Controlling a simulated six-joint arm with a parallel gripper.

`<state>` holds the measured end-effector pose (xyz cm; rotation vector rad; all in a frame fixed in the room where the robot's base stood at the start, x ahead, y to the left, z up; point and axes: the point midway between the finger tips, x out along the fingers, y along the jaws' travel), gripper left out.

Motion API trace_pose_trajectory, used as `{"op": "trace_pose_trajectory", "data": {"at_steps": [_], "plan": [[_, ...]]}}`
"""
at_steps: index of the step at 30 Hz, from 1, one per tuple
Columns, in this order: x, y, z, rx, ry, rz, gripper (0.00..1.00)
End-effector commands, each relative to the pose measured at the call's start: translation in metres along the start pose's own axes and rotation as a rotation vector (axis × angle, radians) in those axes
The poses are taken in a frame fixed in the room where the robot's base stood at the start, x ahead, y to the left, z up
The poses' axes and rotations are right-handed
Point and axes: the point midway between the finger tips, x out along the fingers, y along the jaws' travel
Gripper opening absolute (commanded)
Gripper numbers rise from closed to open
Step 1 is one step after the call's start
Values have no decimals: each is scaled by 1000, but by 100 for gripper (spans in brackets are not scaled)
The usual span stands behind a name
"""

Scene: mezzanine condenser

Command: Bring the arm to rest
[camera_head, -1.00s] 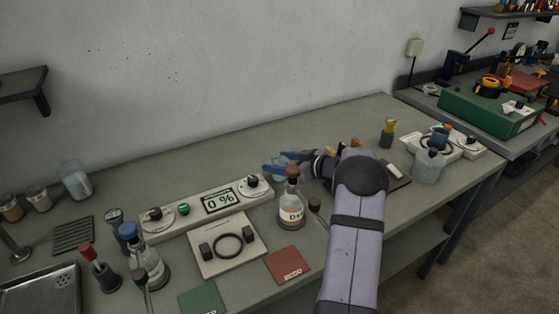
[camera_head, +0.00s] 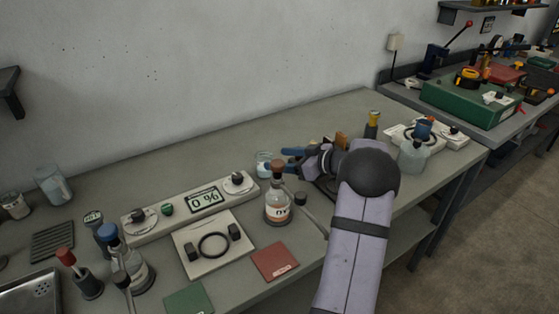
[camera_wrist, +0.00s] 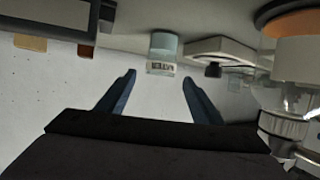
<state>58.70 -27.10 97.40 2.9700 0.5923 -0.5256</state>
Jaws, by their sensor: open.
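My gripper (camera_head: 290,159) is over the bench in the head view, its blue fingers pointing left. The fingers are apart with nothing between them, as the wrist view (camera_wrist: 157,92) also shows. A small clear jar (camera_head: 264,165) stands just beyond the fingertips; in the wrist view a small labelled jar (camera_wrist: 163,50) shows ahead of the fingers. The wrist view appears upside down. My forearm hides part of the bench.
A control panel reading 0 % (camera_head: 205,198) and a plate with a black ring (camera_head: 213,246) lie to the left. A red card (camera_head: 275,262) and a green card (camera_head: 188,299) lie at the front. A cloudy bottle (camera_head: 412,156) stands at right. The bench behind the panel is clear.

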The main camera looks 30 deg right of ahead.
Motion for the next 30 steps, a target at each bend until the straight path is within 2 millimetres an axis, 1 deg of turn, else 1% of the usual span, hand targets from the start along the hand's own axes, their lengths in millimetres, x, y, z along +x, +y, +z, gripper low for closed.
{"op": "trace_pose_trajectory", "data": {"at_steps": [8, 11, 14, 20, 24, 28, 30], "plan": [[0, 0, 0, 0, -1, 0, 60], [0, 1, -5, -10, -18, -1, 60], [2, 0, -14, -24, -66, -7, 60], [11, -20, -37, -26, -252, -20, 60], [11, -28, -56, -36, -379, 20, 60], [10, -34, -78, -49, -463, 78, 60], [10, -45, -83, -39, -503, 98, 60]]}}
